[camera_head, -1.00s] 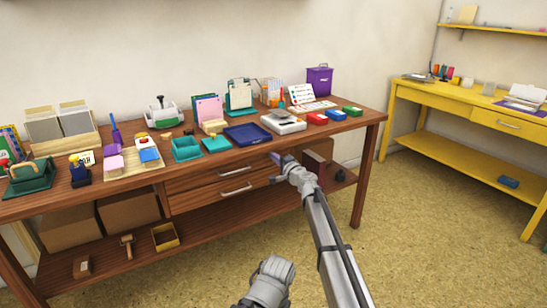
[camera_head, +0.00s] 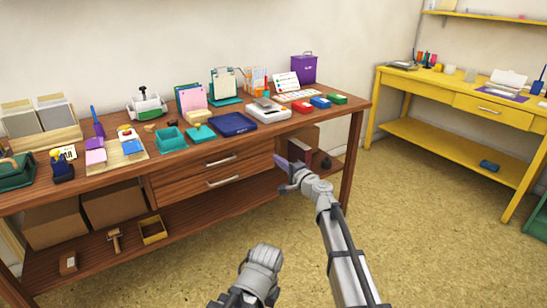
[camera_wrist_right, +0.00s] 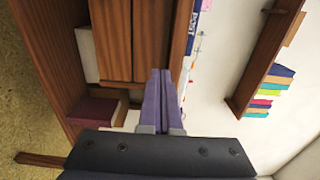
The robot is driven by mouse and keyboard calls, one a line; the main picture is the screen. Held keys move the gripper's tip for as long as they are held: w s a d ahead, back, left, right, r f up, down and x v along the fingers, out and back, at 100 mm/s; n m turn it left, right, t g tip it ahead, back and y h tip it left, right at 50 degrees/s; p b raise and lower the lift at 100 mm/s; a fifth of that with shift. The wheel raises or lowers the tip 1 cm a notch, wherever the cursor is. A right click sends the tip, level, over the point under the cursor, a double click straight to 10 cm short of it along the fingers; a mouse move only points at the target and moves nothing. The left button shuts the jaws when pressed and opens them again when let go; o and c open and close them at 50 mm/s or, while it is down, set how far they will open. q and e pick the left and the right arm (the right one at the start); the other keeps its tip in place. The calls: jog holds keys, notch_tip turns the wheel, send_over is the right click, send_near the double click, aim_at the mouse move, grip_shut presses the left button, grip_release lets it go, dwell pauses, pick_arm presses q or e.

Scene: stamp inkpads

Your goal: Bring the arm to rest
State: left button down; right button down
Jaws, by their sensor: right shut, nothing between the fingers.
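My right gripper (camera_head: 284,164) is in front of the wooden workbench (camera_head: 333,115), below its top edge and near the right end of the drawers. Its purple fingers are closed together and hold nothing. In the right wrist view the two fingers (camera_wrist_right: 162,98) lie side by side, with the brown drawer fronts (camera_wrist_right: 133,40) beyond them. My right arm reaches up from the bottom of the head view, over the floor.
Red (camera_head: 302,107), blue (camera_head: 320,102) and green (camera_head: 337,98) inkpads lie at the bench's right end. A scale (camera_head: 267,109) and a dark blue tray (camera_head: 234,123) stand beside them. A yellow desk (camera_head: 468,103) stands right. The floor (camera_head: 420,230) between is clear.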

jog(key=s+d+f+n+g+h, duration=0.1)
jog(key=s+f+n+g, duration=0.3)
jog(key=s+f, duration=0.4)
jog(key=s+d+f+n+g+h, duration=0.15)
jog(key=s+f+n+g, duration=0.3)
jog(key=s, duration=0.55)
jog(key=s+d+f+n+g+h, duration=0.1)
jog(key=s+d+f+g+h, duration=0.3)
jog(key=s+d, duration=0.45)
jog(key=s+d+f+n+g+h, duration=0.1)
jog(key=s+d+f+h, duration=0.4)
jog(key=s+d, duration=0.4)
jog(key=s+a+r+n+g+p, duration=0.15)
jog(key=s+a+n, duration=0.35)
jog(key=a, duration=0.7)
notch_tip(320, 180, up, 38)
jog(key=s+p, duration=0.1)
jog(key=p, duration=3.7)
jog(key=shift+s+m+p, duration=0.25)
jog(key=shift+m+p, duration=0.05)
jog(key=shift+m, duration=0.15)
jog(key=shift+r, duration=0.1)
